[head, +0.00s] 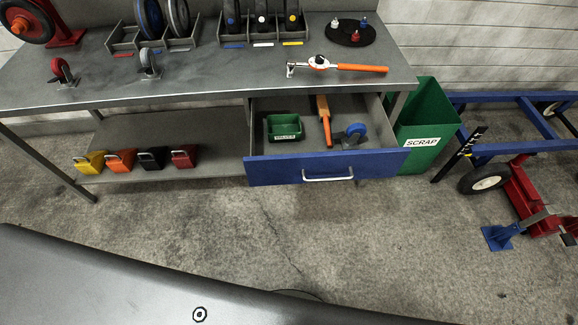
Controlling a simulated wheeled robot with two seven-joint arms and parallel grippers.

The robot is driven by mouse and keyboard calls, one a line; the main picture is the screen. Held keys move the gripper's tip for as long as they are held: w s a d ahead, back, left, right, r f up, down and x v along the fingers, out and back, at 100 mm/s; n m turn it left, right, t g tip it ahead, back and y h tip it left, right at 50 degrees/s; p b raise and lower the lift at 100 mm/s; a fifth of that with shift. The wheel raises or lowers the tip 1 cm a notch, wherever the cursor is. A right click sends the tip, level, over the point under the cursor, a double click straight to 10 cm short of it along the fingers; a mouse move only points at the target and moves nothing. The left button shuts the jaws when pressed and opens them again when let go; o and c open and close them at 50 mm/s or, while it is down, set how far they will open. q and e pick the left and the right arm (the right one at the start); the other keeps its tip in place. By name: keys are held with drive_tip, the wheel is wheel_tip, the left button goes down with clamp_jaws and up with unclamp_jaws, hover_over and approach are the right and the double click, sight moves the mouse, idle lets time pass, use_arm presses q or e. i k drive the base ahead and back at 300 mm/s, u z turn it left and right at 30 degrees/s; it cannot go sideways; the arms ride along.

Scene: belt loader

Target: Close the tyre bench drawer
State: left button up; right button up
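The tyre bench drawer (262,171) is pulled open under the right half of the grey bench (222,75). Its blue front stands out from the bench and has a silver bar handle (328,176). Inside lie a small green bin (283,127), an orange-handled tool (324,119) and a caster with a blue wheel (354,132). Neither of my grippers shows in the head view, and nothing touches the handle.
A green scrap bin (428,115) stands close to the drawer's right side. A blue-framed cart (520,147) and red jack (527,195) are further right. Several coloured wedges (121,161) sit on the lower shelf. The concrete floor before the drawer is clear.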

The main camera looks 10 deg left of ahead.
sight(309, 160)
drive_tip(key=u, duration=0.05)
drive_tip(key=i, duration=0.35)
drive_tip(key=z, duration=1.75)
